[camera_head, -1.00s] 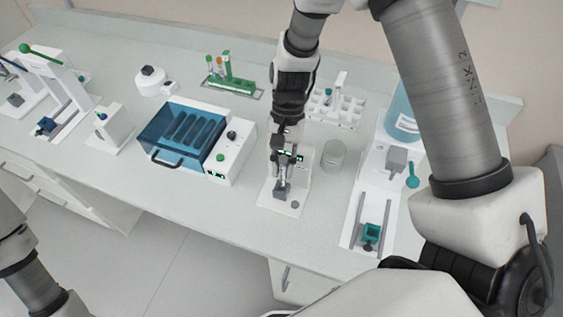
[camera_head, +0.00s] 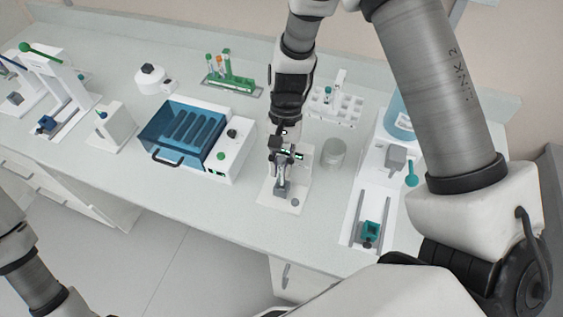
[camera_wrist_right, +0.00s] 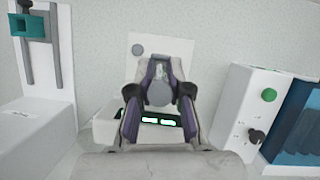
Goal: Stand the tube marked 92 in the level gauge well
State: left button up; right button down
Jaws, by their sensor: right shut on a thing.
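My right gripper (camera_head: 284,158) is over the white level gauge (camera_head: 275,195) with its lit green display. In the right wrist view its fingers (camera_wrist_right: 160,98) are shut around a tube with a round grey cap (camera_wrist_right: 160,92). The clear lower part of that tube (camera_wrist_right: 160,70) shows beyond the cap. No number can be read on it. The gauge's base plate (camera_wrist_right: 145,44) and green display (camera_wrist_right: 160,121) also show there. The fingers hide the well, so I cannot tell whether the tube is inside it. My left gripper is out of view.
A blue-lidded box (camera_head: 180,137) stands left of the gauge. A clear jar (camera_head: 334,153) and a white tube rack (camera_head: 337,108) stand to the right and behind. A device with a teal slider (camera_head: 371,233) is further right. A rack of green tubes (camera_head: 232,85) is at the back.

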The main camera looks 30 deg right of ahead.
jog(key=shift+f, duration=0.15)
jog(key=shift+f, duration=0.45)
jog(key=shift+f+b, duration=0.2)
jog(key=shift+b, duration=0.15)
jog(key=shift+f, duration=0.45)
jog(key=c, duration=1)
grip_release()
